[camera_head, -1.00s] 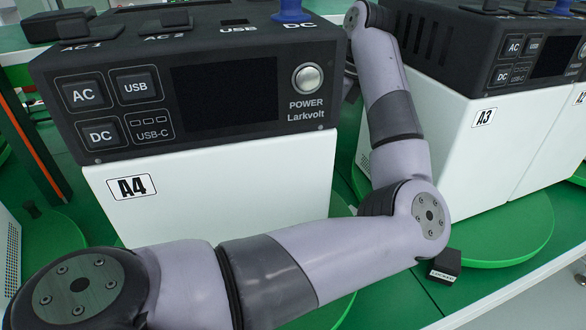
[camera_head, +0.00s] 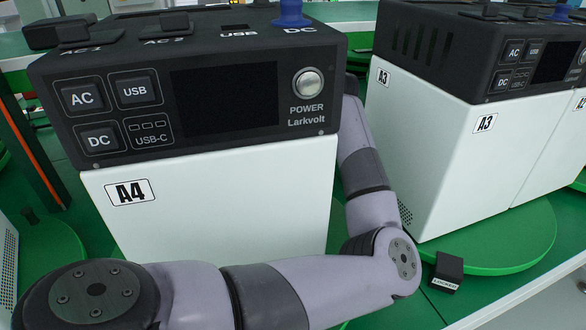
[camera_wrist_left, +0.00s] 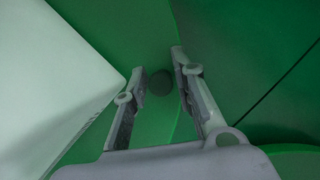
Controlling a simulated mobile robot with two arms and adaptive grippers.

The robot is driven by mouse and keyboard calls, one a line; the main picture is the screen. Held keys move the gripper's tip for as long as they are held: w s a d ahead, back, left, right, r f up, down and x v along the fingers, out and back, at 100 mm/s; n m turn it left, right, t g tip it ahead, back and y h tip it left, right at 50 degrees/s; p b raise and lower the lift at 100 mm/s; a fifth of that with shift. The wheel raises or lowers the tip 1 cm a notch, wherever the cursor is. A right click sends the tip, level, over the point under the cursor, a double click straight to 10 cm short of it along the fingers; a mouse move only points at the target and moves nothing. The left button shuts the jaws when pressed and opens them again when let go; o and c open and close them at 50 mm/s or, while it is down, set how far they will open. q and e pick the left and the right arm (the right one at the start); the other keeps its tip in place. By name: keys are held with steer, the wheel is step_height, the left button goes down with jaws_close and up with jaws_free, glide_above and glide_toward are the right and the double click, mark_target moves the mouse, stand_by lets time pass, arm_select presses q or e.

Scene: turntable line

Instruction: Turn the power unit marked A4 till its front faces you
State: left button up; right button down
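The power unit A4 (camera_head: 215,200) stands at left centre in the head view, white below with a black top. Its panel with AC, USB and DC buttons, screen and POWER button faces me, nearly square on. My left arm crosses in front and bends up along its right side; the hand is hidden there. In the left wrist view my left gripper (camera_wrist_left: 158,60) is open above a green turntable (camera_wrist_left: 115,25). A dark round knob (camera_wrist_left: 160,83) appears between its fingers; I cannot tell if they touch it. A white unit wall is at left. My right gripper is not in view.
Unit A3 (camera_head: 440,165) stands on a green turntable (camera_head: 520,240) to the right, beside another white unit. A small black labelled block (camera_head: 446,271) lies in front of it. The gap between A4 and A3 is narrow.

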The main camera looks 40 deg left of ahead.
arm_select(q)
steer(key=shift+c, duration=0.4)
jaws_close()
steer(key=shift+a, duration=0.1)
